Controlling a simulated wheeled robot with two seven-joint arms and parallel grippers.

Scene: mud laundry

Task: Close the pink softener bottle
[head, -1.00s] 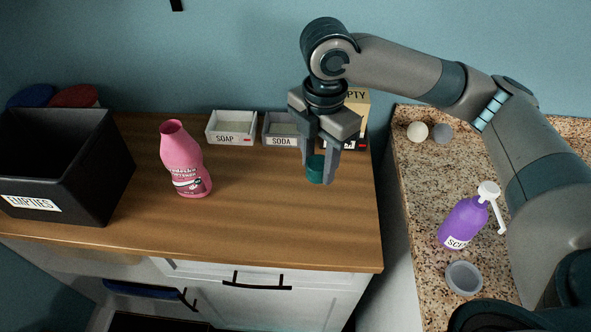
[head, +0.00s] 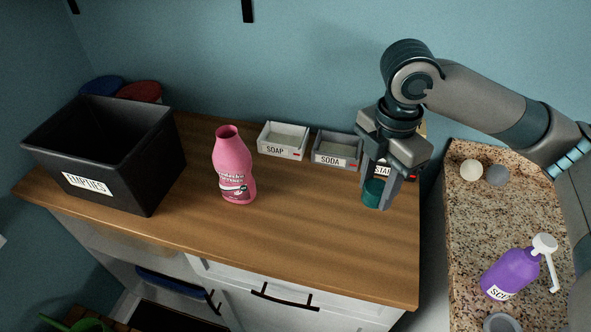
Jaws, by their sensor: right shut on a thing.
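The pink softener bottle (head: 233,166) stands upright and uncapped on the wooden counter, its round mouth open at the top. My right gripper (head: 378,196) points down at the right part of the counter, with its fingers shut on a teal cap (head: 372,193). The cap is at or just above the counter; I cannot tell if it touches. The gripper is well to the right of the bottle. My left gripper is not in view.
A black bin labelled EMPTIES (head: 103,152) stands left of the bottle. A SOAP tray (head: 283,140) and a SODA tray (head: 337,150) sit at the back. A purple pump bottle (head: 510,273) stands on the speckled counter (head: 480,225). The wood (head: 300,215) between bottle and gripper is clear.

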